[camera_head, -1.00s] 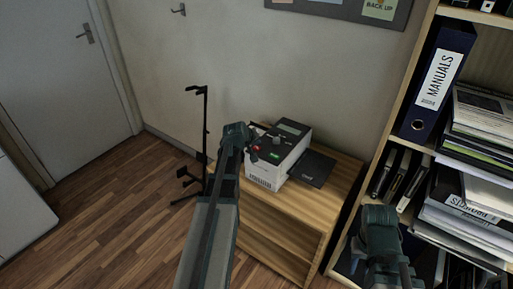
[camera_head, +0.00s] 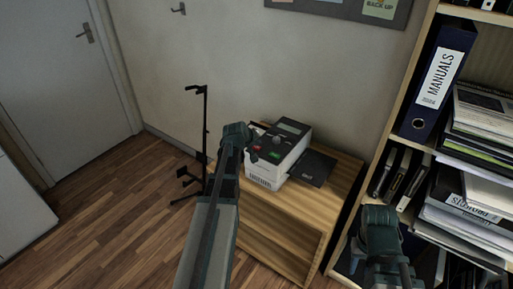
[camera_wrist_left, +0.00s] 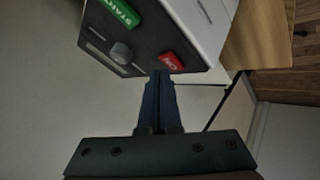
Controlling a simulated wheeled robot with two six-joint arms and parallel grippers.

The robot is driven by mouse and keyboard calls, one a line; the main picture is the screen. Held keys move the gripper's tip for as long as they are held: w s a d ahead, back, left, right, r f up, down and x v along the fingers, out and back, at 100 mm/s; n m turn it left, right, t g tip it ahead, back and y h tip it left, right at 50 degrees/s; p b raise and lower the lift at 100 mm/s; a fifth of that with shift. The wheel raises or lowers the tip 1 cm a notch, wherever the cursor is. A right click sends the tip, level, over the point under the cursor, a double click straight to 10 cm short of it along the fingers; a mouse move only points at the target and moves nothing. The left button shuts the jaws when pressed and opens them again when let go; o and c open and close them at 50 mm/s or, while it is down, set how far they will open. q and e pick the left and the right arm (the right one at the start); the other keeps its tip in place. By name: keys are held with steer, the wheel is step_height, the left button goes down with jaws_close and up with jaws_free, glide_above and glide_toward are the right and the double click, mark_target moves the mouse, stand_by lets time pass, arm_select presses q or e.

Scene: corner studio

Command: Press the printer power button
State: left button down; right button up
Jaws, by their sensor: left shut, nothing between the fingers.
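The printer (camera_head: 293,140) is a white box with a dark top panel, standing on a wooden cabinet. In the left wrist view its panel (camera_wrist_left: 97,22) carries a green button (camera_wrist_left: 120,14), a grey round knob (camera_wrist_left: 122,52) and a red button (camera_wrist_left: 171,62) with white letters that look like "ON". My left gripper (camera_head: 254,137) is shut and empty at the printer's left side. In the left wrist view its fingertips (camera_wrist_left: 161,74) are at the panel edge, right beside the red button; I cannot tell whether they touch it. My right gripper (camera_head: 378,220) is at the lower right, its fingers unclear.
The wooden cabinet (camera_head: 335,195) has a dark flat tray (camera_head: 312,168) on it, beside the printer. A black stand (camera_head: 205,130) is on the floor to the left. A bookshelf (camera_head: 408,110) with binders and papers fills the right. The wooden floor (camera_head: 105,215) at left is clear.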

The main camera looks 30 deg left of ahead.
mark_target(256, 149)
arm_select(q)
steer(key=shift+f, duration=0.25)
steer(key=shift+f+b, duration=0.2)
steer(key=shift+b, duration=0.1)
steer(key=shift+r, duration=0.1)
stand_by(0.3)
steer(key=shift+r+p, duration=0.6)
steer(key=shift+p, duration=0.1)
steer(key=shift+r, duration=0.1)
step_height(256, 149, up, 6)
steer(key=p, duration=0.6)
